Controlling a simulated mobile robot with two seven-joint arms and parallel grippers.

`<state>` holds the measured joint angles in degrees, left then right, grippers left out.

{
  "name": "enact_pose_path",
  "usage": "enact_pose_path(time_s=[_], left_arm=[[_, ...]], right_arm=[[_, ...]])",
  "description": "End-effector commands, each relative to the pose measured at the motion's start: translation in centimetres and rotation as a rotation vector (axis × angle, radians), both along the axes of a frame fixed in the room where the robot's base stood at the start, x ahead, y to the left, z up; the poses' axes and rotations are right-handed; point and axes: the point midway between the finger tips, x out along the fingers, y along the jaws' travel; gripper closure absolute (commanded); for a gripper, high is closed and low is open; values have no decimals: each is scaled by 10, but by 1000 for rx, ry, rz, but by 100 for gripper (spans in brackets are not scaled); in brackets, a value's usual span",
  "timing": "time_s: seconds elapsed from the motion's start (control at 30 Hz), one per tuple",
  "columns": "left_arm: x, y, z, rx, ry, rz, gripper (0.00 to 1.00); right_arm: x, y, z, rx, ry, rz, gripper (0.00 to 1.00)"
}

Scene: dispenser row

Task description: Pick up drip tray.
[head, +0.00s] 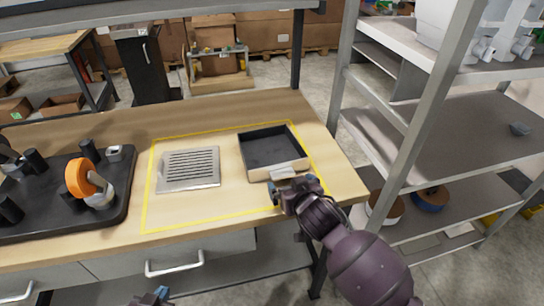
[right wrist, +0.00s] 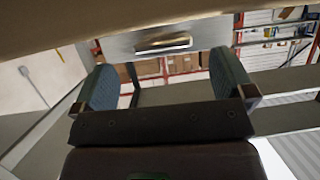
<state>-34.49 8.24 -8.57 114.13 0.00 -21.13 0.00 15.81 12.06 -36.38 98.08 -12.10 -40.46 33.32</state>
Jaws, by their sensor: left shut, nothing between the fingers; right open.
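The drip tray (head: 268,147) is a shallow open box, dark inside with a metallic front, on the right of the wooden worktop. A small handle (head: 283,172) sticks out at its front. My right gripper (head: 291,183) is just in front of this handle. In the right wrist view the tray's front (right wrist: 110,46) and its handle (right wrist: 163,44) show ahead of my two open fingers, with nothing held between them. Whether a fingertip touches the handle cannot be told. My left gripper (head: 152,297) is shut and empty, only its tip showing at the bottom edge.
A slotted metal grate (head: 188,168) lies left of the tray, both inside a yellow outline. A black board (head: 60,205) with an orange-ringed part and dark parts stands at the left. A metal shelf rack (head: 405,130) rises close on the right. The worktop behind is clear.

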Motion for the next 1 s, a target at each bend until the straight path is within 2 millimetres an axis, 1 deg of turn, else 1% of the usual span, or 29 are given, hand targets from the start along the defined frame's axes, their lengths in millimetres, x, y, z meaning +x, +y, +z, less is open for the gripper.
enact_pose_path(time_s=[0.13, 0.3, 0.43, 0.67, 0.7, 0.77, 1.0], left_arm=[[-3, 0, -3, 0, 7, 2, 100], [-4, 0, -5, 0, 9, 2, 100], [-3, 0, -6, -1, 8, 1, 100], [0, 0, -4, 0, 3, -1, 100], [0, 0, -4, 0, 2, -1, 100], [1, -1, -4, 0, 1, -1, 100], [2, -1, -3, -1, -2, -2, 100]], right_arm=[[17, 9, -5, -2, -2, 1, 0], [32, 15, -14, -2, 0, 1, 0], [38, 18, -16, -1, 0, 1, 0], [39, 18, -16, 0, 0, 1, 0], [39, 18, -16, 0, 0, 1, 3], [39, 18, -16, 0, 0, 1, 12], [39, 18, -16, 0, 1, 0, 49]])
